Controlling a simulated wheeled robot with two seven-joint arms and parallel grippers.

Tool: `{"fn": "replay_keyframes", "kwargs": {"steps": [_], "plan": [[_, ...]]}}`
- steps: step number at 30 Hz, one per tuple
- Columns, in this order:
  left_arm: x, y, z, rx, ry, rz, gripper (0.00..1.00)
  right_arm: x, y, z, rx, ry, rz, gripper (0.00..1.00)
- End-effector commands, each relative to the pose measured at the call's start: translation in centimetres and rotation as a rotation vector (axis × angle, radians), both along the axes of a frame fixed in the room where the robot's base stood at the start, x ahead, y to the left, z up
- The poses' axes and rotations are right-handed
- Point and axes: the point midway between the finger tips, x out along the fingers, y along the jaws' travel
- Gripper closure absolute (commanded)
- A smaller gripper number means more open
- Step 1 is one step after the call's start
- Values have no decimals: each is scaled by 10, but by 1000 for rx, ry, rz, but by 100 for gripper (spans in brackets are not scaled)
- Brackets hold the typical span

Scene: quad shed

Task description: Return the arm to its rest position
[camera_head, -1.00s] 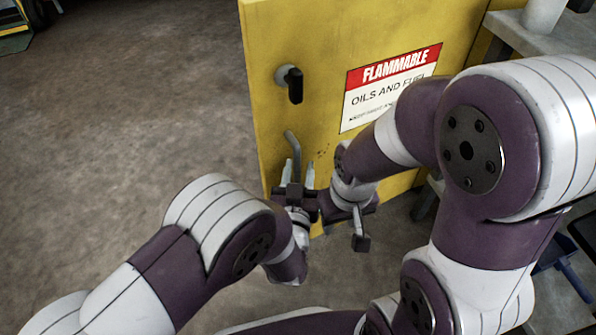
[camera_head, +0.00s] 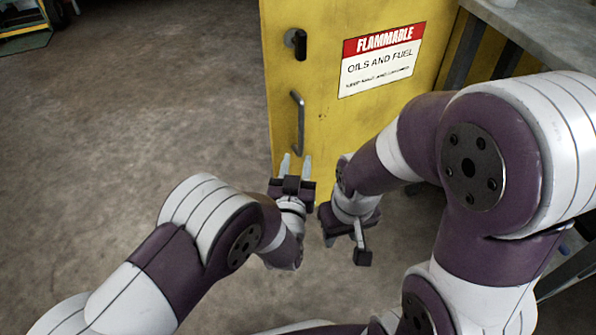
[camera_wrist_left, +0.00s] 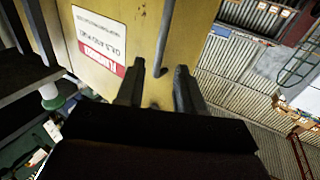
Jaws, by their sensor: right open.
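My left gripper (camera_head: 296,162) points away from me toward the yellow cabinet door, with its two pale fingers apart and nothing between them. In the left wrist view, the dark fingers of my left gripper (camera_wrist_left: 158,72) are also spread and empty. The door's bar handle (camera_head: 298,123) is just above the fingertips in the head view, and it also shows in the left wrist view (camera_wrist_left: 163,40). My right gripper (camera_head: 343,235) hangs beside the left one, pointing down over the floor. It is open, and its fingers are partly hidden by its own wrist.
The yellow cabinet door (camera_head: 350,125) with a red and white "FLAMMABLE" sign (camera_head: 382,60) stands in front of me. A black latch (camera_head: 296,43) is near its left edge. A grey workbench (camera_head: 540,22) is at the upper right. The concrete floor (camera_head: 130,130) on the left is clear.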

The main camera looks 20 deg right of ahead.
Motion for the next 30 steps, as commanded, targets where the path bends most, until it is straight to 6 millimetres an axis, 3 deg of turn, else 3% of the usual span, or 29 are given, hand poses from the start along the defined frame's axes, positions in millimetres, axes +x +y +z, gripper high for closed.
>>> {"fn": "replay_keyframes", "kwargs": {"steps": [17, 20, 23, 24, 26, 27, 30], "plan": [[2, 0, 0, -2, 3, 0, 63, 0, 0, 0, 0, 0, 0, 57], [-1, -3, -19, 24, 89, -20, 63, 0, 0, 0, 0, 0, 0, 57], [-29, -1, -77, 158, 358, -97, 63, 0, 0, 0, 0, 0, 0, 57], [-48, 7, -91, 230, 512, -131, 63, 0, 0, 4, 0, 0, 0, 57], [-71, 43, -88, 335, 754, -141, 63, 0, 0, 21, 0, 1, 0, 57], [-88, 78, -76, 393, 912, -124, 63, 0, 0, 33, 0, 0, 0, 57], [-129, 158, -36, 479, 1200, -60, 63, 0, 0, 54, 0, -1, 0, 57]]}}
